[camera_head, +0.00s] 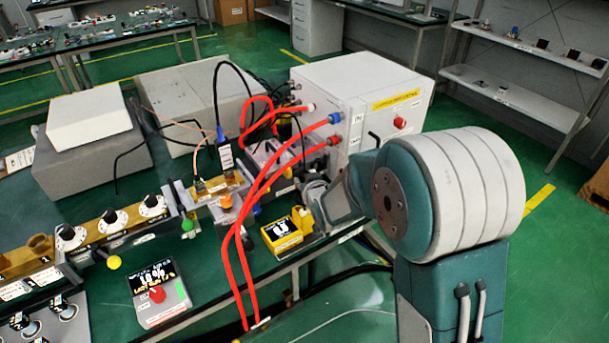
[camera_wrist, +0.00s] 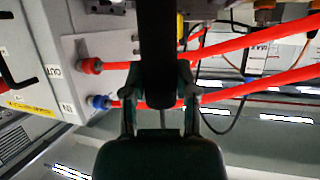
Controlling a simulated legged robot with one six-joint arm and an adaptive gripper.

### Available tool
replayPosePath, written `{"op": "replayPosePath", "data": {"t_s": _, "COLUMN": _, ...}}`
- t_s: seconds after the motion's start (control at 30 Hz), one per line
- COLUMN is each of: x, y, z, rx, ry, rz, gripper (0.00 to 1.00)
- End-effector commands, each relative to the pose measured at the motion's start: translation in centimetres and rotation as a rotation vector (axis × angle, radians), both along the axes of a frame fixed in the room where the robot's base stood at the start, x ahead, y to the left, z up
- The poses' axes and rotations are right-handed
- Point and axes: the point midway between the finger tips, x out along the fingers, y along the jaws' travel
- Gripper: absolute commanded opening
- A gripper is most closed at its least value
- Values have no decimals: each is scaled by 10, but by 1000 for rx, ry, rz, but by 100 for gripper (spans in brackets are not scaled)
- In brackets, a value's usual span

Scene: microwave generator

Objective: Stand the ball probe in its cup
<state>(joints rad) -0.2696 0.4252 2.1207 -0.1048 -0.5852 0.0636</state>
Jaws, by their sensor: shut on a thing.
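My gripper (camera_wrist: 160,98) is shut on a thick dark bar, which I take to be the handle of the ball probe (camera_wrist: 158,45). The bar runs from between the fingers to the top edge of the wrist view. Its ball end is not visible. In the head view my gripper (camera_head: 312,203) is at the bench's right end, close behind a yellow meter (camera_head: 282,234) with a dark display. Yellow also shows behind the bar in the wrist view. I cannot make out the cup clearly; it may be the yellow part beside the meter, partly hidden by my gripper.
Red hoses (camera_head: 232,260) loop from the white generator cabinet (camera_head: 345,95) across the bench, just left of the meter. A grey control box (camera_head: 163,303) with a red knob stands at the front. Waveguide parts (camera_head: 110,225) line the left. Green bench top shows between these things.

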Motion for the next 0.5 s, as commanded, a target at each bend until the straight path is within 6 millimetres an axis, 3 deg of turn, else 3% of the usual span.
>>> {"op": "replayPosePath", "data": {"t_s": 0.5, "x": 0, "y": 0, "z": -29, "rx": 0, "ry": -1, "rz": 1, "gripper": 0}}
